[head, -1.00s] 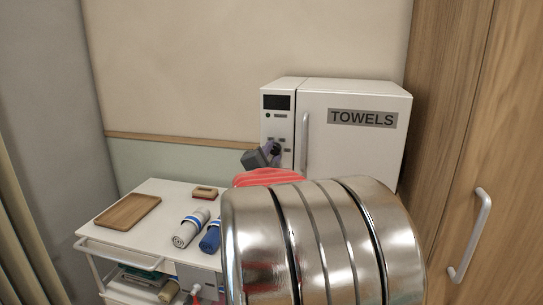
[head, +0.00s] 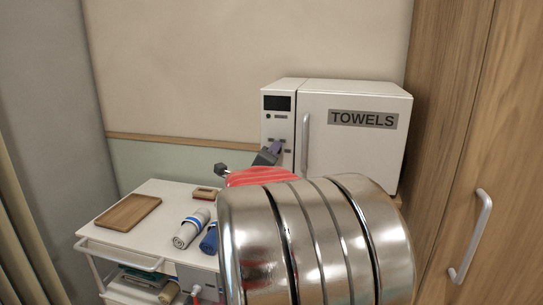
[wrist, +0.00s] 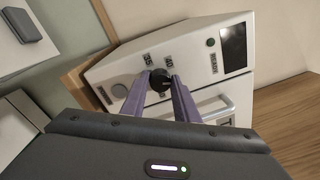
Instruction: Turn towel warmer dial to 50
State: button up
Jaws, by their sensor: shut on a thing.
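The white towel warmer (head: 355,160) stands at the back right, with a "TOWELS" label on its door. In the head view my gripper (head: 275,147) is at the panel and largely hides the dial. I cannot tell which number the dial points to.
The warmer's dark display (head: 277,102) and vertical door handle (head: 306,142) are close to my gripper. A white trolley (head: 150,225) at the lower left holds a wooden board (head: 130,211) and rolled towels (head: 191,229). A wooden cabinet (head: 450,150) stands at the right.

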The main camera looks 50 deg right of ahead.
jog(key=m, duration=1.1)
jog(key=m+g+y, duration=0.1)
jog(key=m, duration=0.5)
jog(key=shift+s+d, duration=0.1)
jog(key=shift+s, duration=0.2)
jog(key=shift+m, duration=0.4)
jog(key=o, duration=1.1)
jog(key=shift+r, duration=0.1)
jog(key=shift+c, duration=0.2)
jog(key=shift+w, duration=0.1)
